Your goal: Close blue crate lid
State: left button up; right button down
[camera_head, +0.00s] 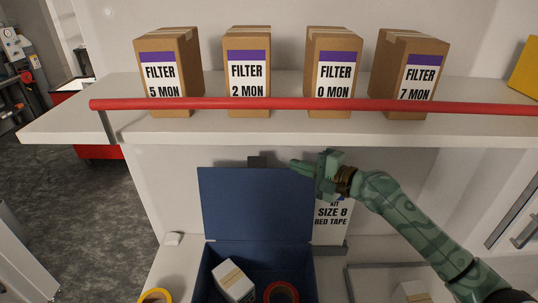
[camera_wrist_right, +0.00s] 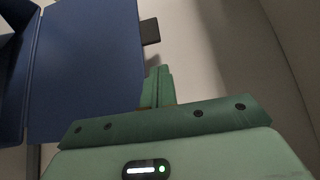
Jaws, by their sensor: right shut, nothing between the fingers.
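The blue crate (camera_head: 209,277) stands on the lower counter in the head view, open at the top. Its blue lid (camera_head: 255,200) stands upright at the back; the lid also fills the left of the right wrist view (camera_wrist_right: 85,75). Inside the crate are a white box (camera_head: 233,281) and a red tape roll (camera_head: 281,292). My right gripper (camera_head: 302,167) is shut and empty at the lid's upper right corner. Its fingers (camera_wrist_right: 157,88) show beside the lid's edge in the wrist view; I cannot tell whether they touch it. My left gripper is not in view.
A shelf (camera_head: 60,124) with a red rail (camera_head: 300,104) and several filter boxes (camera_head: 247,75) hangs above the crate. A printed kit sign (camera_head: 331,225) is right of the lid. A yellow tape roll (camera_head: 155,295) lies left of the crate.

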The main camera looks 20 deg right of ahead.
jog(key=x, duration=0.8)
jog(key=shift+a, duration=0.15)
